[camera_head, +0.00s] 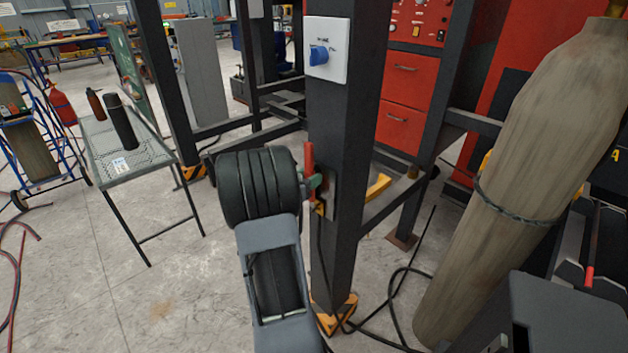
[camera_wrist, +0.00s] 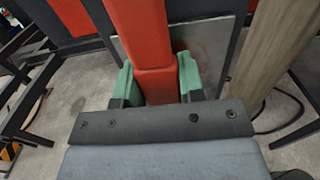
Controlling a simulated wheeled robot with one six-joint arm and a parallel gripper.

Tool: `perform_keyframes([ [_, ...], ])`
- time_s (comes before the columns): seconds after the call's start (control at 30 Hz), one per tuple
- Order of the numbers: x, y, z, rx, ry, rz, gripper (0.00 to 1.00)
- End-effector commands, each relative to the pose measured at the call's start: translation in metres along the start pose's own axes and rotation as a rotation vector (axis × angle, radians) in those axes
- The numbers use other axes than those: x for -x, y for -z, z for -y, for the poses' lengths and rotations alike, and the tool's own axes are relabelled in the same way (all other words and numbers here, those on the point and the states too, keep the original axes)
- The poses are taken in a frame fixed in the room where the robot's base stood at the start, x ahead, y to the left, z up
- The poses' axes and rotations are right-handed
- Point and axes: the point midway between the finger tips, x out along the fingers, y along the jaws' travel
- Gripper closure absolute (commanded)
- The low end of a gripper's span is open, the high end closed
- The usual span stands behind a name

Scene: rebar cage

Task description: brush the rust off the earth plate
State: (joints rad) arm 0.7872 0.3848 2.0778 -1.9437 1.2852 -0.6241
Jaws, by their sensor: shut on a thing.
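My gripper (camera_head: 314,182) is at the dark upright post, its green fingers shut on a red brush (camera_head: 309,158). In the wrist view my gripper (camera_wrist: 157,82) has one green finger on each side of the red brush (camera_wrist: 145,35), which runs up out of the picture. The earth plate (camera_wrist: 212,62) is a flat grey plate behind the brush, with a faint reddish-brown stain beside the brush. In the head view the earth plate (camera_head: 331,197) shows only as a small grey piece on the post, mostly hidden. The bristles are hidden, so I cannot tell whether they touch the plate.
The post (camera_head: 338,115) carries a white box with a blue knob (camera_head: 319,55). A tall tan cylinder (camera_head: 520,150) stands close on the right. A mesh table (camera_head: 150,148) with two bottles is at left. Black cable (camera_head: 395,305) lies on the floor.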

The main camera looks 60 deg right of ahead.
Motion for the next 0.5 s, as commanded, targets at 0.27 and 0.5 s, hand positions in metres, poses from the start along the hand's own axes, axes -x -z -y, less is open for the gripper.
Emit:
perform_keyframes([
  [0.27, 0.001, -0.001, -0.022, -0.001, 0.000, 0.001, 0.83],
  [0.5, 0.001, -0.003, -0.026, 0.000, 0.001, 0.001, 0.83],
])
